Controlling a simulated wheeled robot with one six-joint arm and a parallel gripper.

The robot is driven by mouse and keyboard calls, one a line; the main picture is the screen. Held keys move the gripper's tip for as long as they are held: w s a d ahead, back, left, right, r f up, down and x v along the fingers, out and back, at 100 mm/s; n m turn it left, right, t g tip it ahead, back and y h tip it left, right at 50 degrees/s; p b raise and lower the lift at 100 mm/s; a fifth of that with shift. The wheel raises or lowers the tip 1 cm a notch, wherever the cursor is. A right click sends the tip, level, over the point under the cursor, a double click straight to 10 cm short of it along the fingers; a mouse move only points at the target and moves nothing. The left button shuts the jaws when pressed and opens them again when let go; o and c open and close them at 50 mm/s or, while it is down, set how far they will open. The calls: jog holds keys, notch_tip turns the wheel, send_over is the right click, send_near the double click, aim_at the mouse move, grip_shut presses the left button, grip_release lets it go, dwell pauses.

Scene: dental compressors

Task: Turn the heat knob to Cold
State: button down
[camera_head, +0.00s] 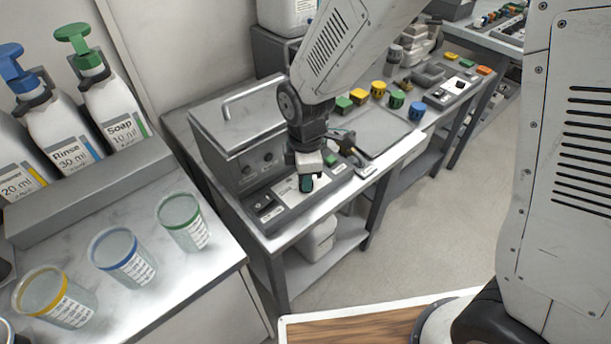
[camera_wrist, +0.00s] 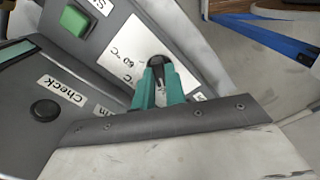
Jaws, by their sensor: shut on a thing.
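The heat knob (camera_wrist: 158,61) is a small dark round knob on a white label with °C marks in the wrist view. Where its pointer stands cannot be read. My gripper (camera_wrist: 160,72) has its teal fingertips closed on the knob, covering part of it and its label. In the head view my gripper (camera_head: 306,183) reaches down to the sloped front panel of a grey lidded machine (camera_head: 245,125). The knob is hidden there behind the fingers.
A green button (camera_wrist: 75,20) and a black round button (camera_wrist: 45,110) labelled Check sit near the knob. Left are pump bottles (camera_head: 110,105) and several cups (camera_head: 183,222). Open floor (camera_head: 430,220) lies to the right.

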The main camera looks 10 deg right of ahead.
dwell(0.4)
jog(key=c, duration=1.4)
grip_release()
jog(key=shift+c, duration=0.2)
notch_tip(320, 180, up, 8)
jog(key=shift+f, duration=0.1)
